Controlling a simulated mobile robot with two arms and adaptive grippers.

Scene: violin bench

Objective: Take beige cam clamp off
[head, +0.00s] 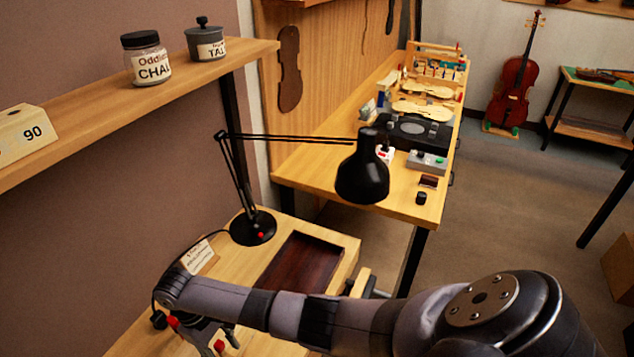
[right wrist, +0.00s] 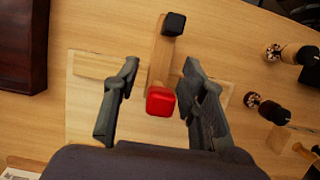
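The beige cam clamp (right wrist: 160,62) shows in the right wrist view as a pale wooden bar with a black end block (right wrist: 174,24) and a red end (right wrist: 160,101). It lies over a pale flat wooden piece (right wrist: 88,110) on the bench; whether it grips that piece I cannot tell. My right gripper (right wrist: 161,66) is open, with one finger on each side of the clamp and gaps visible on both sides. In the head view my right arm reaches in from the right and hides much of the near bench. My left gripper is in neither view.
A black desk lamp (head: 362,172) stands on the near bench beside a dark red-brown tray (head: 298,262). Several dark-ended clamp-like pieces (right wrist: 267,107) lie at the right of the wrist view. A shelf (head: 205,85) with jars runs along the left wall.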

